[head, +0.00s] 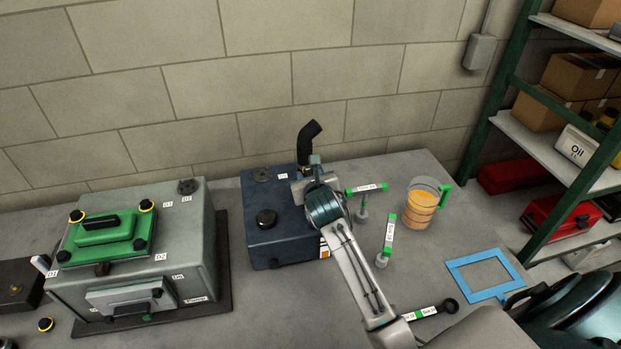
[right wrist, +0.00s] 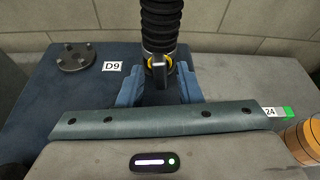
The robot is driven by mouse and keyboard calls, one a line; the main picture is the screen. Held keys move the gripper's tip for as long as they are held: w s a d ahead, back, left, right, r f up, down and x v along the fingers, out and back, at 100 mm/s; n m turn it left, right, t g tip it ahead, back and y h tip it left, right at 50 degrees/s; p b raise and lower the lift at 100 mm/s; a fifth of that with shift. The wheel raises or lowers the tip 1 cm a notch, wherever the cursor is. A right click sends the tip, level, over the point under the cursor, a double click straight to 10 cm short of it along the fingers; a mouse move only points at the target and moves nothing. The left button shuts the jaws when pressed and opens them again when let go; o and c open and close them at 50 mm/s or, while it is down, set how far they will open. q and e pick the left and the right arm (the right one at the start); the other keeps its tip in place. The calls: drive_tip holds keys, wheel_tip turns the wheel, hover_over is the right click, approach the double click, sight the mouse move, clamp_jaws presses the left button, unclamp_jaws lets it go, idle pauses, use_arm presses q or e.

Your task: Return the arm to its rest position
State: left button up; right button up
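My right arm reaches from the lower right to the blue box (head: 262,238) in the head view. My right gripper (head: 308,176) is over the box's right back part, beside the base of a black ribbed hose (head: 309,138). In the right wrist view, the two blue-grey fingers of the gripper (right wrist: 158,84) stand apart. The hose (right wrist: 158,25) rises just beyond them, with a yellow ring and a grey tab at its foot. The tab shows between the fingers, with gaps on both sides. My left gripper is not in view.
A grey engine block (head: 192,245) with a green cover stands at left. Right of my arm are a measuring jug (head: 420,205) of orange liquid, green-tagged tools (head: 390,232) and a blue frame (head: 487,259). A green-framed shelf (head: 535,135) stands at right. A block wall is close behind.

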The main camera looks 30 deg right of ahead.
clamp_jaws()
drive_tip(key=shift+o, duration=0.3)
unclamp_jaws()
drive_tip(key=shift+s+a, duration=0.25)
drive_tip(key=shift+s, duration=0.75)
drive_tip(key=shift+s+a, duration=0.3)
drive_tip(key=shift+s, duration=0.65)
drive_tip(key=shift+s+a, duration=0.25)
drive_tip(key=shift+s, duration=0.75)
